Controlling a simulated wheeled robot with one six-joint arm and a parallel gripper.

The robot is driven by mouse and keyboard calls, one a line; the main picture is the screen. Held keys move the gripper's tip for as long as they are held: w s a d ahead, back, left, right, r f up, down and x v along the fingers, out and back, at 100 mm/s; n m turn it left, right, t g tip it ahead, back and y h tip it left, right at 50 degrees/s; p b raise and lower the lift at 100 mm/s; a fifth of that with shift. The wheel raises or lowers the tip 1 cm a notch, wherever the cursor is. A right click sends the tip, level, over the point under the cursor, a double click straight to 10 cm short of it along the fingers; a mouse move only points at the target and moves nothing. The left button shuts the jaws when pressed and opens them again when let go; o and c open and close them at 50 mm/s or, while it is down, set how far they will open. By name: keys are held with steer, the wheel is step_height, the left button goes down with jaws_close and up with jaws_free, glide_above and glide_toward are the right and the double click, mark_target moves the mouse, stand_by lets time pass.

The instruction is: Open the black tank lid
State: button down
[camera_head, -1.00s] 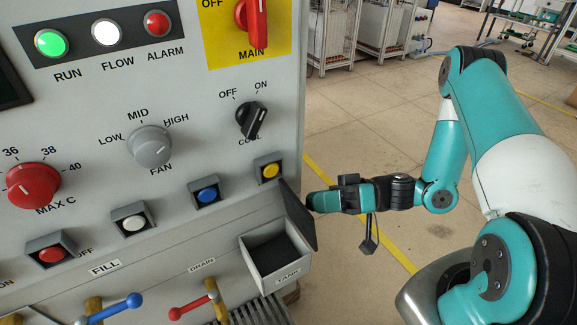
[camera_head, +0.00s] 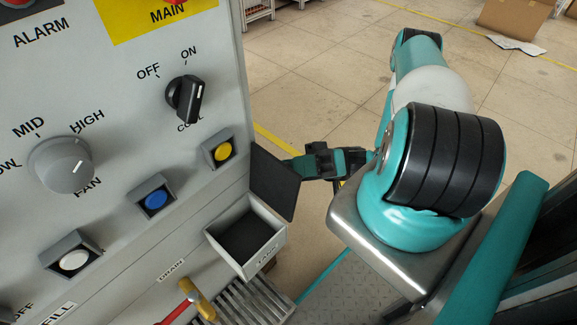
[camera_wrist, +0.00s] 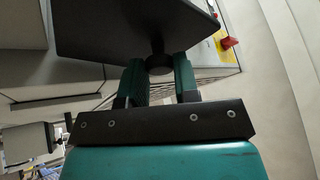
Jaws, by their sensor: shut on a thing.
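The black tank lid (camera_head: 272,182) stands raised and open beside the grey tank box (camera_head: 266,256) in the head view, tilted up from the box's right edge. The box's dark inside shows from above. My gripper (camera_head: 297,168) is on the lid's outer side, its tips partly hidden behind the lid. In the wrist view, the two teal fingers of my gripper (camera_wrist: 160,70) are shut on a round black knob (camera_wrist: 160,63) under the lid's dark panel (camera_wrist: 125,25).
The grey control panel (camera_head: 120,120) rises left of the tank, with a yellow button (camera_head: 223,152) close above it and a blue one (camera_head: 155,199) to the left. Tiled floor (camera_head: 300,80) is open to the right.

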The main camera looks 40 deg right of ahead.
steer(key=shift+f, duration=0.15)
steer(key=c, duration=0.8)
jaws_free()
steer(key=shift+d, duration=0.1)
steer(key=shift+c, duration=0.2)
steer(key=v, duration=0.7)
steer(key=shift+s+d, duration=0.15)
steer(key=shift+d, duration=0.05)
